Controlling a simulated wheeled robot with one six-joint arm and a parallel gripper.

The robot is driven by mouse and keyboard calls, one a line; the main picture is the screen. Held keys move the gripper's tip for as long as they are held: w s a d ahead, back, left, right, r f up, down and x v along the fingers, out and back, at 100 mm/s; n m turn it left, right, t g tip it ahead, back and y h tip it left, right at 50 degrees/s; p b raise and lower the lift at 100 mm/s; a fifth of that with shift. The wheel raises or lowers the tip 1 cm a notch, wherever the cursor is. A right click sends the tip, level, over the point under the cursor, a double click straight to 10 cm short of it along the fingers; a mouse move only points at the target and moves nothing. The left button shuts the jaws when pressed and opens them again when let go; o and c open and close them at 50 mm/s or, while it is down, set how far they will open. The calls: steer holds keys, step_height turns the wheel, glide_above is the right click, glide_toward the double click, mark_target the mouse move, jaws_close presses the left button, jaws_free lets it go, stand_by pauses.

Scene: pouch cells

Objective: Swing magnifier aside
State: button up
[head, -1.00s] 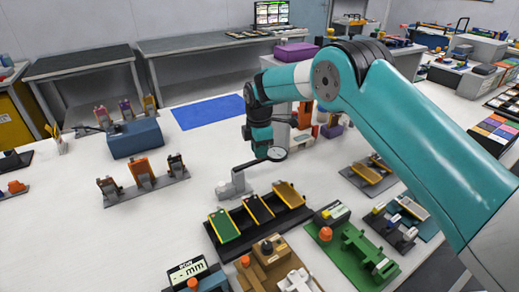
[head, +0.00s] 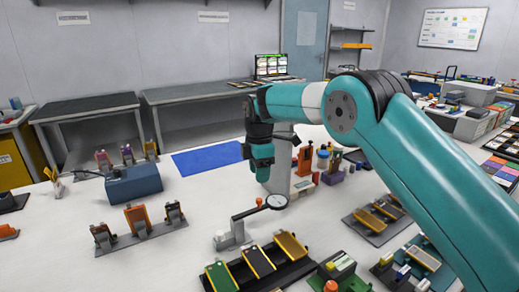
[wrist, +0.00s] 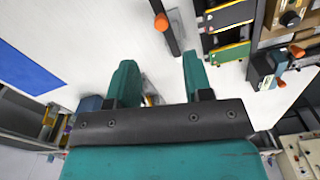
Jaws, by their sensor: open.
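The magnifier has a round lens (head: 277,202) on a thin dark arm with a small orange knob. Its grey base (head: 231,239) stands on the white table, left of the lens and behind the black tray. In the wrist view the dark arm with its orange knob (wrist: 161,22) shows at the top, ahead of my fingers; the lens is not visible there. My gripper (head: 262,176) hangs above and slightly left of the lens, apart from it. In the wrist view my gripper (wrist: 158,64) is open, with nothing between the fingers.
The black tray (head: 294,270) with several coloured cells lies just in front of the base. A rack of upright clips (head: 140,238) stands to the left. A blue-grey box (head: 134,184) is behind it. A blue mat (head: 207,158) leaves free room farther back.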

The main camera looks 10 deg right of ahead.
step_height(320, 180, up, 9)
steer(key=shift+f, duration=0.2)
steer(key=s+d+r+m, duration=0.2)
steer(key=s+r+m, duration=0.15)
steer(key=s, duration=0.25)
steer(key=s+d+f+m+y, duration=0.1)
steer(key=s+m, duration=0.4)
steer(key=s, duration=1.2)
steer(key=s+d+f+m+y, duration=0.1)
steer(key=s+d+m+y, duration=0.1)
steer(key=s, duration=1.5)
steer(key=m+y, duration=0.1)
steer(key=m, duration=0.1)
steer(key=shift+s+d+m, duration=0.3)
steer(key=shift+d+m, duration=0.05)
steer(key=shift+d, duration=0.05)
